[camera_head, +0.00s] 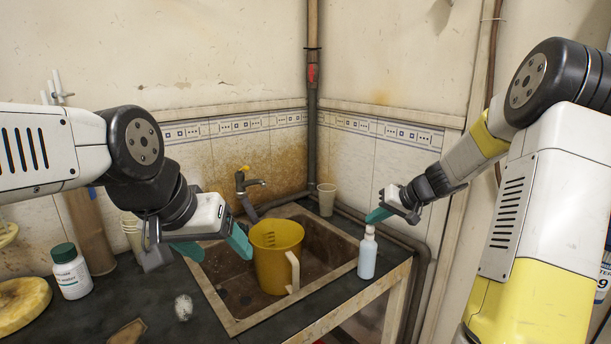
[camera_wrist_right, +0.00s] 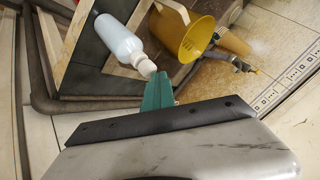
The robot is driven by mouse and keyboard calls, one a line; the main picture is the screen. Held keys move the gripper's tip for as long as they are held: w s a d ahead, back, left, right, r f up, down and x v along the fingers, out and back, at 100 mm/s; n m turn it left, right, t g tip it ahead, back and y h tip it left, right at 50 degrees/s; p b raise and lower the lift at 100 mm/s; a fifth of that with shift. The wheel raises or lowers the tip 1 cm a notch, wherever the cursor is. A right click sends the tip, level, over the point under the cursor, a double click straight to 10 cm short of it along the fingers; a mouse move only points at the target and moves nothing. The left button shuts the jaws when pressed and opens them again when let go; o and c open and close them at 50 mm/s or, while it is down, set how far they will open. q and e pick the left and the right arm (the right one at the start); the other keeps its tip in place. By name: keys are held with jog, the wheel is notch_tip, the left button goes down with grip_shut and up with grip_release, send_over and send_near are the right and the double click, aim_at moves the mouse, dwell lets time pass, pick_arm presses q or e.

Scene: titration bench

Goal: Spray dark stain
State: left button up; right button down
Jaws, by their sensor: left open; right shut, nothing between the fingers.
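A pale blue bottle with a white top (camera_head: 367,256) stands upright on the right rim of the sink; it also shows in the right wrist view (camera_wrist_right: 119,39). My right gripper (camera_head: 378,214) is shut and empty, its green fingertips just above the bottle top; I cannot tell whether they touch. My left gripper (camera_head: 213,247) is open and empty over the sink's left edge, left of the yellow jug. Brown staining (camera_head: 222,165) covers the wall tiles behind the tap. A small brown patch (camera_head: 127,333) lies on the dark counter. I cannot tell which is the task's stain.
A yellow jug (camera_head: 275,262) stands in the sink (camera_head: 228,316), below the tap (camera_head: 243,182). A cup (camera_head: 326,199) stands at the back corner. A green-capped jar (camera_head: 71,272), a yellow round dish (camera_head: 22,304) and a small clear item (camera_head: 183,307) are on the left counter.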

jog(key=shift+f, duration=0.2)
dwell(0.5)
jog(key=shift+s+f, duration=0.1)
jog(key=shift+f, duration=0.25)
jog(key=shift+r, duration=3.35)
